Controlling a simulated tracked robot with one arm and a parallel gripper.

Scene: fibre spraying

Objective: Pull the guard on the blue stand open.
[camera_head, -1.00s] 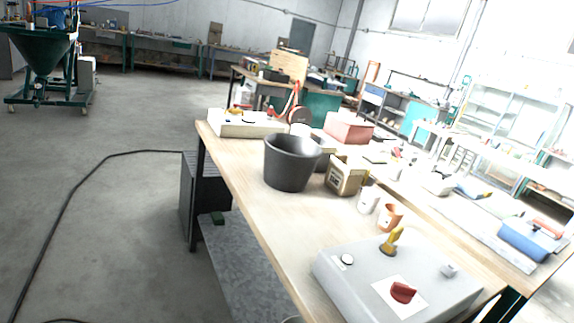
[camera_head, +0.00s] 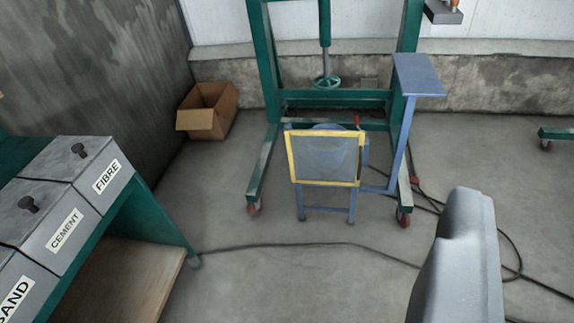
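The guard (camera_head: 324,183) is a yellow-framed panel of grey mesh, low in front of the blue stand (camera_head: 326,210). It faces me and looks shut, covering what is behind it. A rounded blue part shows just above its top edge. A small red piece (camera_head: 357,121) stands at its upper right corner. The stand's blue legs reach the floor below the guard. The stand is in front of a green frame (camera_head: 335,95). My gripper's fingers are not visible in this view, and nothing touches the guard.
A large grey rounded shape (camera_head: 458,262) blocks the lower right. A blue shelf on a post (camera_head: 418,75) stands right of the guard. Labelled bins (camera_head: 80,215) are at left, an open cardboard box (camera_head: 207,112) behind. Cables (camera_head: 300,246) cross the otherwise clear floor before the guard.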

